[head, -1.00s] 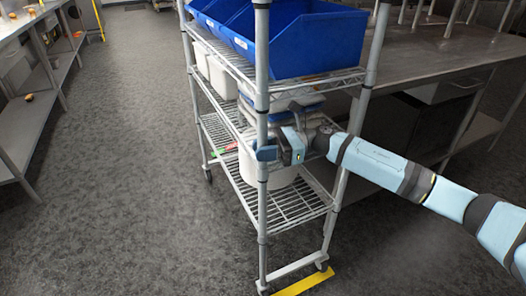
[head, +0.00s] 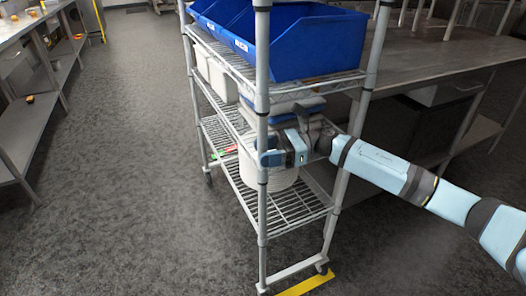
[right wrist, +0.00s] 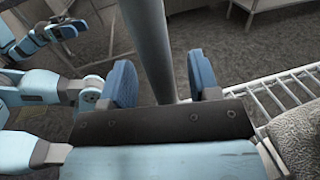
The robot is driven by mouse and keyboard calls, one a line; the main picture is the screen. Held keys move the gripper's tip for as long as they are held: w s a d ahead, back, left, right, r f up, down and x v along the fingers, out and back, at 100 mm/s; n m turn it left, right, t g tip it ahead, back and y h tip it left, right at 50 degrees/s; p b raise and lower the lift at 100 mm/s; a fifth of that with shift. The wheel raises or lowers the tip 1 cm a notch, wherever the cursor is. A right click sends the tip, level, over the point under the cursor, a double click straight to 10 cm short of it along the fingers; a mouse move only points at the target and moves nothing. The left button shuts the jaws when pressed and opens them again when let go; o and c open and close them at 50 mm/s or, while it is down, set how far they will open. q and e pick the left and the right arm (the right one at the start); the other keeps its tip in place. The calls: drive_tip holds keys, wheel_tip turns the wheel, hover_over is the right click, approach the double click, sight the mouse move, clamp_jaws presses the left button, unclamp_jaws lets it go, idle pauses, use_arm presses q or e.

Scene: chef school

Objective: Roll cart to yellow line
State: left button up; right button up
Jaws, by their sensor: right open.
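The cart is a grey wire shelf rack (head: 262,190) on casters, upright in the middle of the head view. The yellow line (head: 305,285) is a short floor strip by the near right caster. My right gripper (head: 273,155) is at the cart's near post. In the right wrist view the post (right wrist: 150,45) stands between the two open blue fingers (right wrist: 163,85), with gaps visible on both sides. Part of my left arm and gripper (right wrist: 62,32) shows at the upper left of the right wrist view; its jaw state is unclear.
Blue bins (head: 310,45) fill the cart's top shelf; a white bucket (head: 270,172) stands lower. A metal table (head: 430,60) is close behind the cart on the right. A shelved counter (head: 35,110) lines the left. The grey floor (head: 115,190) between is clear.

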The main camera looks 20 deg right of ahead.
use_arm(q)
drive_tip(key=shift+s+a+f+g+y+p, duration=0.15)
drive_tip(key=shift+a+f+g+y+p, duration=0.1)
drive_tip(key=shift+f, duration=0.25)
drive_tip(key=shift+s+a+f+g+y+p, duration=0.1)
drive_tip(key=shift+a+f+g+y+p, duration=0.1)
drive_tip(key=shift+f, duration=0.25)
use_arm(e)
drive_tip(key=s+d, duration=0.2)
drive_tip(key=d, duration=1.1)
drive_tip(key=shift+s, duration=0.2)
use_arm(q)
drive_tip(key=shift+w+d+r, duration=0.1)
drive_tip(key=shift+w+r, duration=0.1)
